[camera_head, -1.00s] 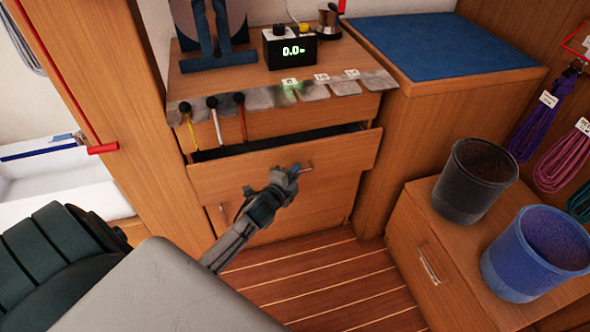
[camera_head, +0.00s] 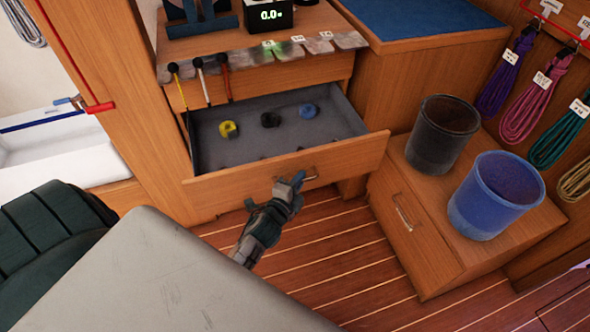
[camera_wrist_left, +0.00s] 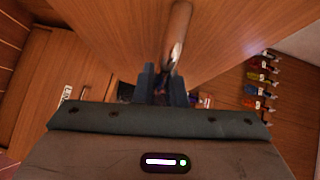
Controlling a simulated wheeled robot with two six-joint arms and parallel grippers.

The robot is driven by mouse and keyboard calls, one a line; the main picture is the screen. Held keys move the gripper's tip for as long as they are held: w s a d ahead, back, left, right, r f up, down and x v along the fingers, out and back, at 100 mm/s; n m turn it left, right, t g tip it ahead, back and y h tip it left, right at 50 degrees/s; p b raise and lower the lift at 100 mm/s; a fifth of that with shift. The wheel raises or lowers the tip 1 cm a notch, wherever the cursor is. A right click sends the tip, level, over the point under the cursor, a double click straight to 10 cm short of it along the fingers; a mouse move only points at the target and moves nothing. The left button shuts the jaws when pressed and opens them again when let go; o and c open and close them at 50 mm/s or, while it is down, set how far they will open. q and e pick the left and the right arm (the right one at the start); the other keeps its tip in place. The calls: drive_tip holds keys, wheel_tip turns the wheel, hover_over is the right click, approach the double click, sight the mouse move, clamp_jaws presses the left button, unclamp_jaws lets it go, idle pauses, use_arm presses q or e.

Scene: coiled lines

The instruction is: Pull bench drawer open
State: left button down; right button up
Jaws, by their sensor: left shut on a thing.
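The bench drawer (camera_head: 290,168) is pulled well out in the head view. Its grey-lined inside (camera_head: 215,155) shows a yellow item (camera_head: 228,129), a black item (camera_head: 270,120) and a blue item (camera_head: 308,111). My left gripper (camera_head: 293,183) is at the drawer front, shut on the metal drawer handle (camera_head: 311,176). In the left wrist view the handle (camera_wrist_left: 179,40) runs up from between the fingers (camera_wrist_left: 166,85). My right gripper is not in view.
A black bucket (camera_head: 442,133) and a blue bucket (camera_head: 495,194) stand on a low wooden cabinet (camera_head: 430,222) at the right. Coiled lines (camera_head: 530,106) hang on the right wall. The striped floor (camera_head: 340,250) below the drawer is clear.

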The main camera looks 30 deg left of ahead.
use_arm(q)
drive_tip(key=shift+s+d, duration=0.3)
drive_tip(key=shift+d, duration=0.05)
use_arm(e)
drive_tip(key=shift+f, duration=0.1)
use_arm(q)
drive_tip(key=c, duration=1.8)
unclamp_jaws()
drive_tip(key=shift+o, duration=0.2)
